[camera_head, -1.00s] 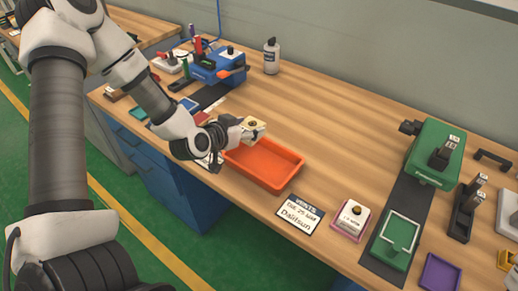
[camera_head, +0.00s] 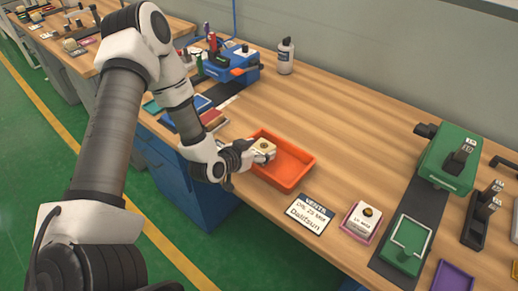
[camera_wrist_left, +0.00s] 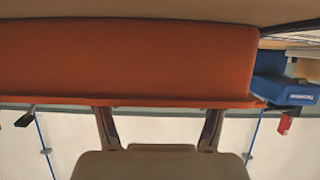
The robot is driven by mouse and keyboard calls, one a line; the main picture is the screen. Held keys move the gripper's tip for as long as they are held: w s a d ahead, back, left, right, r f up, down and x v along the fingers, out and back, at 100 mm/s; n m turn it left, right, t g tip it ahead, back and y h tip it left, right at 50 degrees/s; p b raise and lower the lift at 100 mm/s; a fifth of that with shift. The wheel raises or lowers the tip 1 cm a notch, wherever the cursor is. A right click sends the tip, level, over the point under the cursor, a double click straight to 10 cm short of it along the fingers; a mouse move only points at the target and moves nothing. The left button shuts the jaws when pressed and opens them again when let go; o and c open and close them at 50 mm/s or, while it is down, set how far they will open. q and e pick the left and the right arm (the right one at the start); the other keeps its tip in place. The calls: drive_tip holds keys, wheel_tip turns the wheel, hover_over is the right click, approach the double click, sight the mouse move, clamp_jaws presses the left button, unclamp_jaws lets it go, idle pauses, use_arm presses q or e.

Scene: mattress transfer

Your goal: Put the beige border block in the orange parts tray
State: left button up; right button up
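I cannot tell whether the block touches the tray. The tray (camera_wrist_left: 130,60) spans the upper part of that view as an orange wall. The rest of the tray looks empty. My right gripper is not in view.
A label card (camera_head: 310,213) lies right of the tray, then a pink-edged holder (camera_head: 361,220) and a green frame (camera_head: 407,245). A blue device (camera_head: 232,65) and a grey bottle (camera_head: 285,57) stand behind. The wood between is clear.

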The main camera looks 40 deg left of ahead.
use_arm(q)
drive_tip(key=shift+r, duration=0.3)
drive_tip(key=shift+s+r, duration=0.1)
drive_tip(key=shift+s, duration=0.3)
drive_tip(key=d+p+v, duration=0.1)
drive_tip(key=p+v, duration=0.3)
drive_tip(key=v, duration=0.7)
drive_tip(key=shift+a+p, duration=0.35)
drive_tip(key=shift+a, duration=0.1)
